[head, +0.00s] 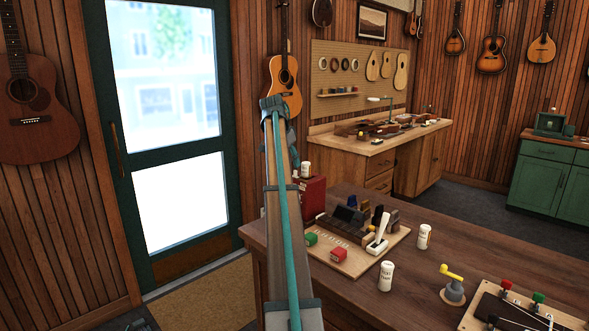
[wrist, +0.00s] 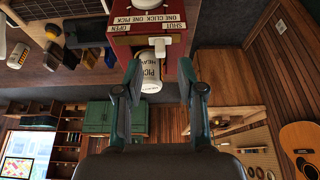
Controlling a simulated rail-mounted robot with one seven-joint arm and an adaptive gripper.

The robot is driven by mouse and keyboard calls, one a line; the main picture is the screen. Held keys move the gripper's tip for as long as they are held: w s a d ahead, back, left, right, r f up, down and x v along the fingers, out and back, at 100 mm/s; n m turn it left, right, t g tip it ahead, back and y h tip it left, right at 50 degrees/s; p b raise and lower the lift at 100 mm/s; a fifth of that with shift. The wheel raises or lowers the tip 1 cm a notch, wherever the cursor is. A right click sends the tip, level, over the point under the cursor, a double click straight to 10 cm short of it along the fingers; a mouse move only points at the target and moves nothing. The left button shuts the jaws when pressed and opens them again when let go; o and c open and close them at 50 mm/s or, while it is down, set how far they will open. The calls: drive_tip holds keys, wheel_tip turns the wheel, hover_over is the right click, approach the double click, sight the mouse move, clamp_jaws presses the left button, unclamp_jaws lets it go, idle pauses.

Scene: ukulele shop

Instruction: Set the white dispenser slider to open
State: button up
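The red dispenser (head: 314,199) stands on the near wooden table, partly behind my arm in the head view. In the wrist view, which is upside down, its red face (wrist: 119,40) carries OPEN and SHUT labels. The white slider (wrist: 164,44) is at the right of this face, by the SHUT label. A white pick canister (wrist: 150,74) sits on the dispenser's top; it also shows in the head view (head: 305,170). My gripper (wrist: 160,78) is open and empty. Its fingertips point toward the dispenser, with the slider between and beyond them; contact is not seen.
A wooden board (head: 350,262) with colored blocks and a white-handled lever (head: 378,236) is right of the dispenser. Two white canisters (head: 386,276) (head: 424,237) and a yellow-handled grey device (head: 453,288) stand farther right. A guitar (head: 284,85) hangs behind my arm.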

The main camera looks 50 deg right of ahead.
sight(295, 171)
drive_tip(key=shift+x, duration=2.2)
clamp_jaws()
